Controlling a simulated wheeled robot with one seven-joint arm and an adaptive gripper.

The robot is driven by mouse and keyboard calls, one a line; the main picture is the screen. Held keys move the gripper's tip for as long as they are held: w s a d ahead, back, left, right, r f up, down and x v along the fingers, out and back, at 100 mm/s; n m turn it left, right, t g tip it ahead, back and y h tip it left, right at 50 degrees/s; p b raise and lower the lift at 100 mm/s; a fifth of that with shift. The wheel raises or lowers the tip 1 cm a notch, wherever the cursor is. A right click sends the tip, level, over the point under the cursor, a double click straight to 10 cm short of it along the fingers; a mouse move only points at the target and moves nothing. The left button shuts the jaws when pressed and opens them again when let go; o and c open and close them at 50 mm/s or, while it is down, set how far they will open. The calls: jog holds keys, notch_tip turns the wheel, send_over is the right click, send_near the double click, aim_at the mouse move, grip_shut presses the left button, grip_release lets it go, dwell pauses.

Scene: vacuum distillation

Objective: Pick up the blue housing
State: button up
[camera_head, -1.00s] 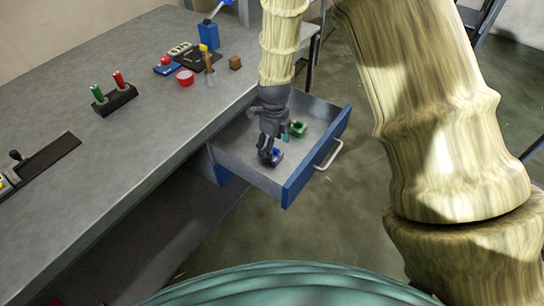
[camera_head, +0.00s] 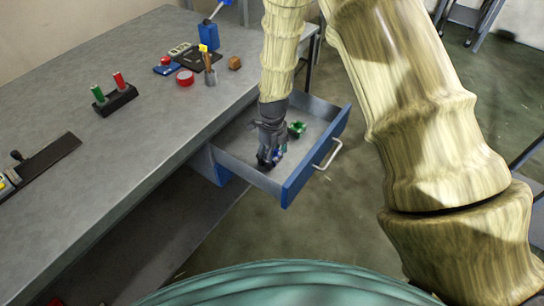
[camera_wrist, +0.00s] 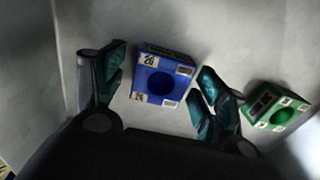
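The blue housing (camera_wrist: 163,77) is a small blue block with a round hole and pale labels, one reading 20. It sits on the drawer floor, between the spread fingers of my gripper (camera_wrist: 160,90) in the wrist view. The fingers stand apart on its left and right, with a gap visible on each side. In the head view my gripper (camera_head: 270,157) points down into the drawer, and the blue housing (camera_head: 281,150) is mostly hidden behind it.
A similar green housing (camera_wrist: 276,112) lies just right of the right finger. The open drawer (camera_head: 318,155) has walls around my gripper.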

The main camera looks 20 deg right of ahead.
jog(key=c, duration=1)
jog(key=shift+c, duration=0.5)
jog(key=shift+r, duration=0.15)
